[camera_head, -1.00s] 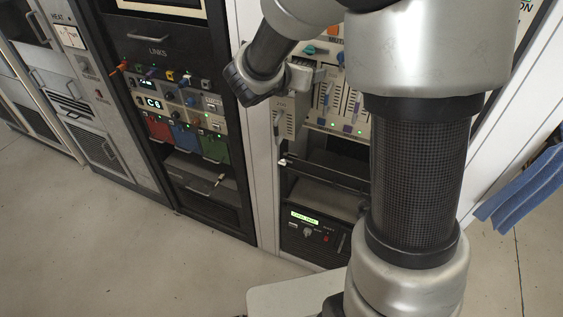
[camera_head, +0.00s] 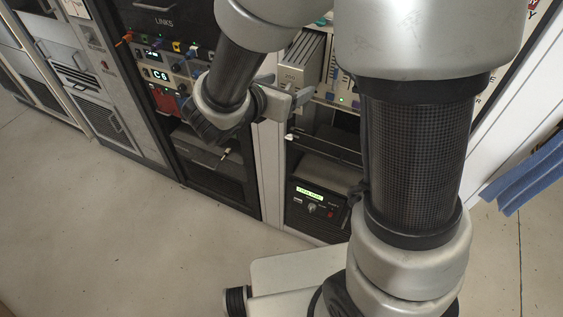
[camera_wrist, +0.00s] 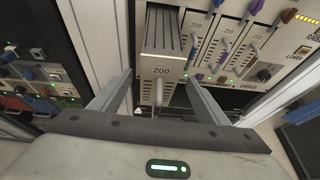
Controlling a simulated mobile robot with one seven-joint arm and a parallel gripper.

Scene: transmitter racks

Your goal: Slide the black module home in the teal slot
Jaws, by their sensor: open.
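A long grey module (camera_wrist: 160,67) marked 200 sticks out of the rack in the wrist view, with finned sides and a pale front with a small handle. It also shows in the head view (camera_head: 303,56), partly behind my gripper (camera_head: 284,97). I cannot tell whether it is the one called black. In the wrist view my open gripper (camera_wrist: 160,78) has one finger on each side of the module's front, apart from it as far as I can tell.
More modules (camera_wrist: 232,45) marked 200 sit flush to the right, with green lights below. A black panel with a green display (camera_head: 310,193) is lower in the rack. A dark rack with cables (camera_head: 165,65) stands left. The floor (camera_head: 110,240) in front is clear.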

